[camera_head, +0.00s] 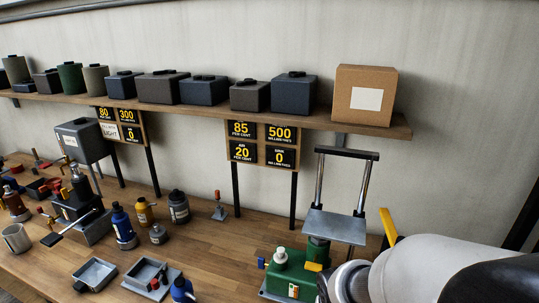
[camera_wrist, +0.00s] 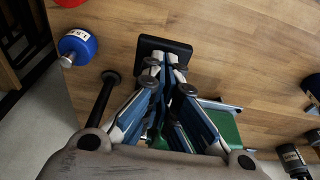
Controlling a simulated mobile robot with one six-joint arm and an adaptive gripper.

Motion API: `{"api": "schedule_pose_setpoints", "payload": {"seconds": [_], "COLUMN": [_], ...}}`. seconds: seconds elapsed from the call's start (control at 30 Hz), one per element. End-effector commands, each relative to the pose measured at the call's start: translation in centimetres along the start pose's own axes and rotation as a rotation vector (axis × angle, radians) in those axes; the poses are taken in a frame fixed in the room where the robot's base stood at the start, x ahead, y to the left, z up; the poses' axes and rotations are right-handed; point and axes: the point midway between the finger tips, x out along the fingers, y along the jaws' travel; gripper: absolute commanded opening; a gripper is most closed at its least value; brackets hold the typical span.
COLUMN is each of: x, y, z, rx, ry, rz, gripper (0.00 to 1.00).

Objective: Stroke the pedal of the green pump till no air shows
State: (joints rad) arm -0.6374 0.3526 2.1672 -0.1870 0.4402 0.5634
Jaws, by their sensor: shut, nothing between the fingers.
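The green pump (camera_head: 290,275) stands on the bench at the lower right of the head view, partly behind my arm. Part of its green body (camera_wrist: 222,128) shows under the fingers in the wrist view. My gripper (camera_wrist: 167,58) is shut and empty, with its fingertips over a dark rectangular pad (camera_wrist: 183,47) that looks like the pedal. I cannot tell whether they touch it. The board (camera_head: 262,144) above the pump reads 85 per cent, 500 millilitres, air 20 per cent and drain 0 millilitres. The gripper is hidden in the head view.
A metal-posted frame (camera_head: 340,225) rises behind the pump. Bottles, trays (camera_head: 95,274) and tools crowd the bench's left. A shelf (camera_head: 370,124) of boxes runs above.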

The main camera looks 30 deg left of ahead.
Motion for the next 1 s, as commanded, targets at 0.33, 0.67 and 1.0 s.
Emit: {"api": "schedule_pose_setpoints", "payload": {"seconds": [0.33, 0.67, 1.0], "x": [1.3, 5.9, 3.8], "y": [0.0, 0.0, 0.0], "z": [0.1, 0.5, 0.2], "rx": [0.0, 0.0, 0.0], "ry": [0.0, 0.0, 0.002], "rz": [0.0, 0.0, -0.001], "gripper": [0.0, 0.0, 0.0]}}
